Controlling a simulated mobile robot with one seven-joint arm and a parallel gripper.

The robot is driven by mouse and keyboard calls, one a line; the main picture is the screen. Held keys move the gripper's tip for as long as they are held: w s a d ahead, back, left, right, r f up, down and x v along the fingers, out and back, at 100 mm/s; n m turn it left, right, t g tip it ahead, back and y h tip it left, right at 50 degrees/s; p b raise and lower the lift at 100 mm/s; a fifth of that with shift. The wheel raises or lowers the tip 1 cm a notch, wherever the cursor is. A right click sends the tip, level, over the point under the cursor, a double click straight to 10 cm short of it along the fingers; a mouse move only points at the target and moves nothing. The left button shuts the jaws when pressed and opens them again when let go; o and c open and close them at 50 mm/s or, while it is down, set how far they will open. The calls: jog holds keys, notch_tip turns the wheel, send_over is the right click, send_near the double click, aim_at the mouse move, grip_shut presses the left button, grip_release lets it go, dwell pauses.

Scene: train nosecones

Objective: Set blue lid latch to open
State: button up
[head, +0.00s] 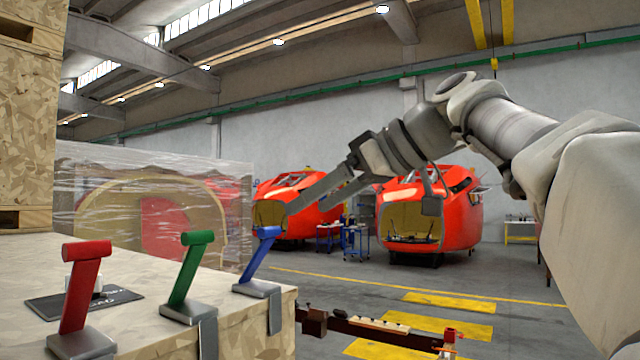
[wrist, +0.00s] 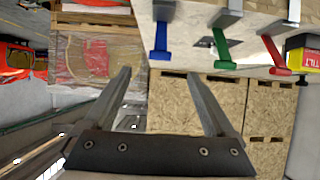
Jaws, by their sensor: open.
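The blue lid latch (head: 262,252) stands at the right end of the crate top in the head view, its lever raised and leaning right from a grey base. In the wrist view, the blue latch (wrist: 161,35) is at the top centre, its handle end just beyond the gap between the fingertips. My gripper (head: 308,208) is open and empty, pointing down-left, with its fingertips up and right of the blue handle. It also shows in the wrist view (wrist: 158,76). No contact with the latch is visible.
A green latch (head: 187,270) and a red latch (head: 80,288) stand left of the blue one on the wooden crate (head: 150,335). A wrapped crate (head: 150,205) stands behind. Red nosecones (head: 455,220) are far off.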

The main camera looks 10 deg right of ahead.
jog(key=v, duration=0.6)
jog(key=shift+a+f, duration=0.1)
jog(key=shift+f, duration=0.2)
jog(key=c, duration=0.4)
jog(key=f+m+y+b, duration=0.1)
jog(key=f+m+y, duration=0.1)
jog(key=a+f+m+y+b, duration=0.1)
jog(key=f+m+y+b, duration=0.1)
jog(key=f, duration=0.1)
jog(key=a+f+m+y+b, duration=0.1)
jog(key=f+m+y, duration=0.1)
jog(key=shift+s+a+f+b, duration=0.15)
jog(key=shift+s+f+b, duration=0.1)
jog(key=shift+s+b, duration=0.15)
grip_shut()
jog(key=m+t+y+b, duration=0.3)
jog(key=m+t, duration=0.4)
jog(key=m, duration=0.5)
send_near(274, 234)
jog(key=p+x, duration=0.4)
jog(key=x, duration=0.2)
jog(key=shift+s+r, duration=0.1)
jog(key=shift+r, duration=0.05)
jog(key=shift+w+a+r, duration=0.1)
jog(key=shift+w+a, duration=0.2)
jog(key=shift+w, duration=0.05)
